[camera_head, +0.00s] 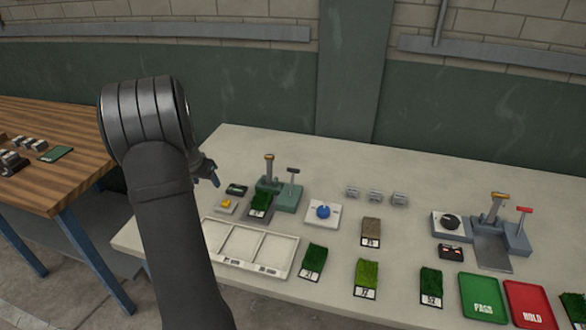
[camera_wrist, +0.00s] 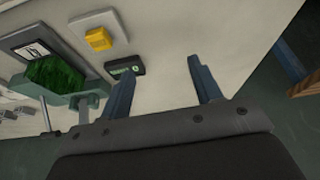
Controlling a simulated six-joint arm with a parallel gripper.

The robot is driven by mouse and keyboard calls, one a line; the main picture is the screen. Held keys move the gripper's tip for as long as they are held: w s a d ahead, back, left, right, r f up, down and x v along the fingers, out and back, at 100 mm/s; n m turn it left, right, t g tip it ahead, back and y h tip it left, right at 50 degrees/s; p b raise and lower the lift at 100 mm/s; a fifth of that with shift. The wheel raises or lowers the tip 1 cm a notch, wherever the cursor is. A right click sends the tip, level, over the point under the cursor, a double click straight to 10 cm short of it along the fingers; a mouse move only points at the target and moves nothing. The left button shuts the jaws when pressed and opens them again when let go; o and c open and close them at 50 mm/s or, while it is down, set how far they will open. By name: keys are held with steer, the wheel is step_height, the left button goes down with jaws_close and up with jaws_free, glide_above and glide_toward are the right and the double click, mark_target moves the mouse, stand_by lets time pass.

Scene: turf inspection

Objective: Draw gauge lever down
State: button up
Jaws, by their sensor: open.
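A green gauge stand (camera_head: 286,200) stands at the back left of the pale table, with a tan-topped post (camera_head: 269,168) and a lever (camera_head: 293,173) with a dark crossbar handle, raised upright. A dark green turf sample (camera_head: 259,205) lies at its front.
Beside the stand are a small dark display (camera_head: 237,189) and a yellow button (camera_head: 226,205). A white divided tray (camera_head: 292,262) lies in front. A blue-knobbed box (camera_head: 323,211) is to the right. A grey device with a red-handled lever (camera_head: 525,211) stands far right.

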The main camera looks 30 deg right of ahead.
steer(key=shift+c, duration=0.2)
steer(key=shift+d+r, duration=0.1)
steer(key=shift+d, duration=0.05)
steer(key=c, duration=0.4)
steer(key=d+r, duration=0.1)
steer(key=d, duration=0.2)
steer(key=s+d+r, duration=0.1)
steer(key=d, duration=0.2)
steer(key=s+d+r, duration=0.1)
steer(key=d+r, duration=0.1)
steer(key=d, duration=0.1)
jaws_close()
step_height(320, 180, up, 9)
steer(key=t+h, duration=0.1)
glide_above(292, 183)
steer(key=w+d, duration=0.1)
steer(key=w, duration=0.1)
steer(key=s+d+x, duration=0.1)
steer(key=x, duration=1)
steer(key=shift+m, duration=0.3)
steer(key=shift+s+a, duration=1.4)
steer(key=shift+a, duration=0.3)
